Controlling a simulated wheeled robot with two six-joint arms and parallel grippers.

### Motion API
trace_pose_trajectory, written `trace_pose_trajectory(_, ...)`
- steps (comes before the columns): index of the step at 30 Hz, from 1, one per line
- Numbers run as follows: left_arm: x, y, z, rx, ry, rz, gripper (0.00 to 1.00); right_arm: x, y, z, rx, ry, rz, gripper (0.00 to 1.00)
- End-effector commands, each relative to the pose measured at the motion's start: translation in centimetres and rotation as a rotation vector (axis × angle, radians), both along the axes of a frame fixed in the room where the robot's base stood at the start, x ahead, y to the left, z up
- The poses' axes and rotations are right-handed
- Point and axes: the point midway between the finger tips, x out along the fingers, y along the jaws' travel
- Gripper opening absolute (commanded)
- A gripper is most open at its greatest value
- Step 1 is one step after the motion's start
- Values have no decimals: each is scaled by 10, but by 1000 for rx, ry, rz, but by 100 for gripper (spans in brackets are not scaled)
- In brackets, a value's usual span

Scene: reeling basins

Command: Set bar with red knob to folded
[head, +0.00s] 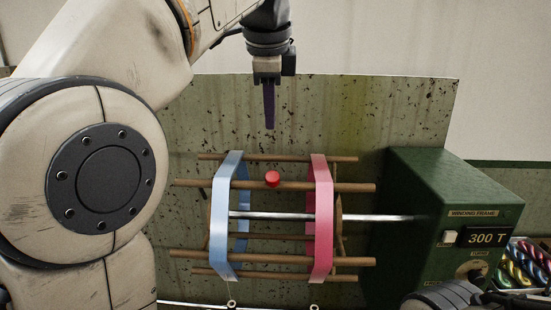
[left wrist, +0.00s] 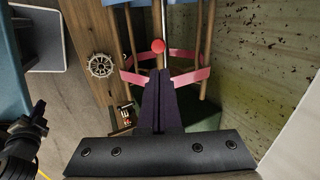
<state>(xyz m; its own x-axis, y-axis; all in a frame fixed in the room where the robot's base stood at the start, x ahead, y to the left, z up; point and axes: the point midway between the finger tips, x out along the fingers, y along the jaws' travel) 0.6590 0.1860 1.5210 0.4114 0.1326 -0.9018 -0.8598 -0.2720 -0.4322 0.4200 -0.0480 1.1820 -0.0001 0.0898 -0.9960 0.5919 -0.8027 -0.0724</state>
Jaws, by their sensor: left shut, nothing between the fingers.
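The winding reel has several wooden bars around a metal shaft (head: 385,217), with a blue band (head: 222,200) at left and a pink band (head: 323,215) at right looped over them. The red knob (head: 272,179) sits on the upper front bar (head: 350,187), between the bands. My left gripper (head: 269,127) points down above the reel, a little above and behind the knob in the picture, apart from it. Its dark fingers are shut and empty. In the left wrist view the knob (left wrist: 158,46) shows just beyond the fingertips (left wrist: 158,72), with the pink band (left wrist: 190,77) beside them.
A green winding frame box (head: 440,200) reading 300 T stands right of the reel. A stained green panel (head: 400,110) rises behind it. Coloured skeins (head: 525,262) lie at the far right. The space above the reel is clear apart from my left arm.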

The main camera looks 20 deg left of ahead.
Motion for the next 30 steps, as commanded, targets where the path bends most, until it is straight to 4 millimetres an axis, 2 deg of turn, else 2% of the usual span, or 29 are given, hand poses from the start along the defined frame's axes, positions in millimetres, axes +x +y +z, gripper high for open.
trace_pose_trajectory(7, 1, 0, -3, -1, 0, 0, 0, 0, 0, -1, 0, 0, 0, 0)
trace_pose_trajectory(11, 5, 1, -13, -1, 3, 1, 0, 0, 0, -3, 0, 0, 0, 0)
trace_pose_trajectory(24, 40, 13, -92, -1, 5, 2, 0, 0, 0, -3, 0, 0, 0, 0)
trace_pose_trajectory(30, 53, 16, -117, -2, 4, 2, 0, 0, 0, 4, 0, 0, 0, 0)
